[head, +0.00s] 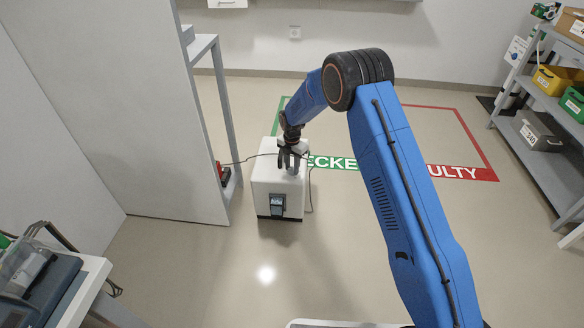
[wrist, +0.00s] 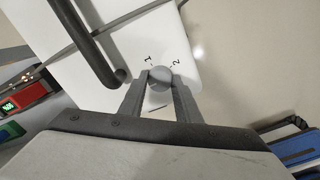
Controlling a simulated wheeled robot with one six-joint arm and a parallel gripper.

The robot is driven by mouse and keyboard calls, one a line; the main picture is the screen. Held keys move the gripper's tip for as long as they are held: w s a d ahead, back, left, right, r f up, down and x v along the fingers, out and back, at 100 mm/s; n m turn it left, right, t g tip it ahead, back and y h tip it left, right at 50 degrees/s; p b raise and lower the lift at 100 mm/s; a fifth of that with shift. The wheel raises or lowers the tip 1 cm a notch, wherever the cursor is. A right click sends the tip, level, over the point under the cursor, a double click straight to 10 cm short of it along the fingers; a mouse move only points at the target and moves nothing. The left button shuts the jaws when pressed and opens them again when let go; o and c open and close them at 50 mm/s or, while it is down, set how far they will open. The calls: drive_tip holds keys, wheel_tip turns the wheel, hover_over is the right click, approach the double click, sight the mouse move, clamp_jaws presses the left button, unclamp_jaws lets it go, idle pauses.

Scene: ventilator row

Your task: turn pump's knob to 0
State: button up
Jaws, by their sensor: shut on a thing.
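The pump (head: 265,192) is a white box on the floor with a small dark-framed display (head: 277,203) on its front. Its white top (wrist: 208,45) fills the middle of the wrist view. A round grey knob (wrist: 160,77) stands on that top, with the marks 1 (wrist: 148,58) and 2 (wrist: 175,64) beyond it. My gripper (head: 293,166) reaches down onto the pump's top. In the wrist view its two fingers are shut on the knob, one on each side. No 0 can be read, and I cannot tell where the knob points.
A dark curved handle or tube (wrist: 88,45) rises close to the left finger. A white partition (head: 130,110) and a grey shelf frame (head: 215,100) stand left of the pump. A shelf with bins (head: 545,140) is at the right. Open floor (head: 220,270) lies in front.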

sight(292, 169)
drive_tip(key=o, duration=1.1)
drive_tip(key=shift+c, duration=0.2)
drive_tip(key=shift+r, duration=0.15)
wheel_tip(292, 169, up, 17)
